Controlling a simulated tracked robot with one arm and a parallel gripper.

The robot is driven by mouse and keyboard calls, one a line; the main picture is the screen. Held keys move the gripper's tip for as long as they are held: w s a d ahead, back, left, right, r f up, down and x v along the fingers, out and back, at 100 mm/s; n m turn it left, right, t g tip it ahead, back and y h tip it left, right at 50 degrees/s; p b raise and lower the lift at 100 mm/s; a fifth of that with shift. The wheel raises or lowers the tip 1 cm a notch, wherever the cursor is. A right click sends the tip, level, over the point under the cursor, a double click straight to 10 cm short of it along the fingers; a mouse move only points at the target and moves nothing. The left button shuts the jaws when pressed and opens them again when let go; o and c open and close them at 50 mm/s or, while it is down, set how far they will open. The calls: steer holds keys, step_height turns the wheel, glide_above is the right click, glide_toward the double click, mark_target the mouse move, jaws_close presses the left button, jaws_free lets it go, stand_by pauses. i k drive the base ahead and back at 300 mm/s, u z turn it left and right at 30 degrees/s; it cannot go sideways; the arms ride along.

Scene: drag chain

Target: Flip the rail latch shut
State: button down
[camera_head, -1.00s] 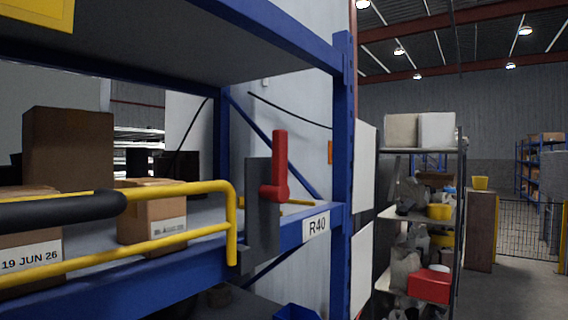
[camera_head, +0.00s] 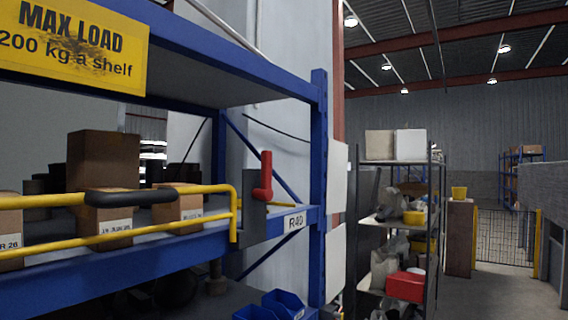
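The red rail latch (camera_head: 263,178) stands upright on a dark grey plate (camera_head: 252,212) at the right end of the shelf, beside the blue post. The yellow rail (camera_head: 190,226) runs along the shelf front, and its bent right end is beside the plate. A black grip (camera_head: 131,197) sits on the rail's upper bar. I cannot tell whether the rail end touches the plate. My gripper is not in view.
The blue rack (camera_head: 319,170) has an R40 label (camera_head: 294,221) and a yellow max load sign (camera_head: 80,40). Cardboard boxes (camera_head: 103,160) stand behind the rail. Blue bins (camera_head: 283,303) are below. A loaded shelf unit (camera_head: 436,215) stands to the right; open floor (camera_head: 505,290) lies beyond.

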mark_target(265, 193)
steer(key=z, duration=0.1)
steer(key=i, duration=1.4)
steer(key=u, duration=0.6)
